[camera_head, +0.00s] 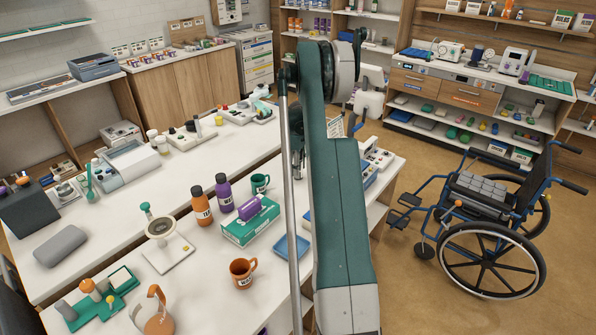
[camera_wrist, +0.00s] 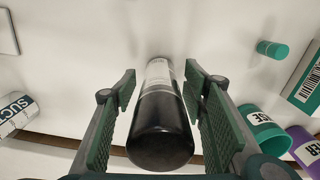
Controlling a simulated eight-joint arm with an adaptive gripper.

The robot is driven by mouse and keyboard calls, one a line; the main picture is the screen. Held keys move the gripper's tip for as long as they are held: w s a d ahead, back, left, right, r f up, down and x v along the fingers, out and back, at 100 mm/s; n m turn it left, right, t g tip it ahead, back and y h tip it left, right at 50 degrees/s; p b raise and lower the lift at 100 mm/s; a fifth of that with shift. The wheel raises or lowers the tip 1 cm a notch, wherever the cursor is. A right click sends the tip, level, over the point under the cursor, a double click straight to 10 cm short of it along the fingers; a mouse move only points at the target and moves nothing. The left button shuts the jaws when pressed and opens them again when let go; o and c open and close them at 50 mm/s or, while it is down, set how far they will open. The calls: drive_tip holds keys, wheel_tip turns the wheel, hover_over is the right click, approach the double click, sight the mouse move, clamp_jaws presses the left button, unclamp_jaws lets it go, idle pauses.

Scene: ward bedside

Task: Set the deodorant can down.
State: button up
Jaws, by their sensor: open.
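The deodorant can (camera_wrist: 160,120) shows in the wrist view as a dark cylinder with a black near end and a pale label farther down. Its far end meets or nears the white surface; I cannot tell for certain whether it touches. My gripper (camera_wrist: 160,76) is open, with one green ridged finger on each side of the can. A narrow gap shows between the can and each fingertip. In the head view my arm hides the can, and the gripper is not clearly made out.
The white table (camera_head: 110,225) holds an orange bottle (camera_head: 201,207), a purple bottle (camera_head: 224,194), a green mug (camera_head: 260,184), a green box (camera_head: 240,233) and an orange mug (camera_head: 242,272). In the wrist view, a labelled white container (camera_wrist: 15,113) lies left. A wheelchair (camera_head: 490,215) stands right.

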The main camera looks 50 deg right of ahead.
wheel_tip(320, 180, up, 11)
drive_tip(key=shift+f+p, duration=0.15)
drive_tip(key=shift+p, duration=0.15)
idle(0.7)
drive_tip(key=shift+w, duration=0.1)
